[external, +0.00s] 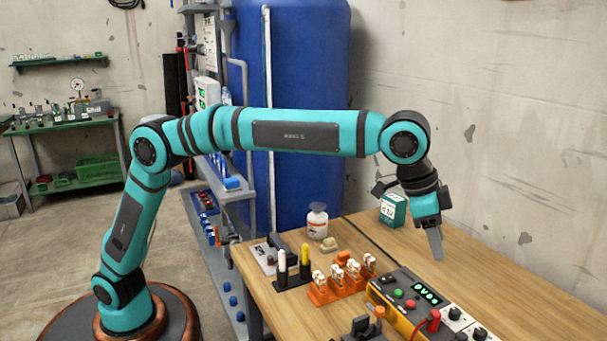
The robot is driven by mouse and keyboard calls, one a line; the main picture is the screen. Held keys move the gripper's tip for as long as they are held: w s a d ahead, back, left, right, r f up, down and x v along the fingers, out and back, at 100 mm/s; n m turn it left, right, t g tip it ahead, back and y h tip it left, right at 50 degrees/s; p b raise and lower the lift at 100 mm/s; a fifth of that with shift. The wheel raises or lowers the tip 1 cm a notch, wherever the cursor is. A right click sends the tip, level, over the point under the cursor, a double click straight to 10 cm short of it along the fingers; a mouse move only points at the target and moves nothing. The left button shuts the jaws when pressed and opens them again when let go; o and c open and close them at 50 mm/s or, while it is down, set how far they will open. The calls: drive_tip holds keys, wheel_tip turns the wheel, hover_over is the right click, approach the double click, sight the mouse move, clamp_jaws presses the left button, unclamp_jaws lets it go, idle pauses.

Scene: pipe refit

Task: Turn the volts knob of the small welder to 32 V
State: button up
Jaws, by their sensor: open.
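The small welder (383,303) appears to be the orange-yellow and dark box at the lower right of the table, cut off by the frame's bottom edge. Its panel has a lit green display (429,295), whose digits are too small to read surely. Two black knobs on white plates, a nearer one (480,333) and a farther one (455,313), sit at its right end. I cannot tell which is the volts knob or where it points. My gripper (435,246) hangs above the welder, pointing down, apart from it. It is open and empty, seen edge-on.
Orange holders (345,281) with white-topped pieces stand left of the welder. A black stand with markers (304,262), a white bottle (317,222) and a green box (393,209) are farther back. A red plug (433,321) stands up from the welder's front. Bare wall lies right of the table.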

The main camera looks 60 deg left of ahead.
sight(456, 310)
drive_tip(key=x, duration=1.7)
clamp_jaws()
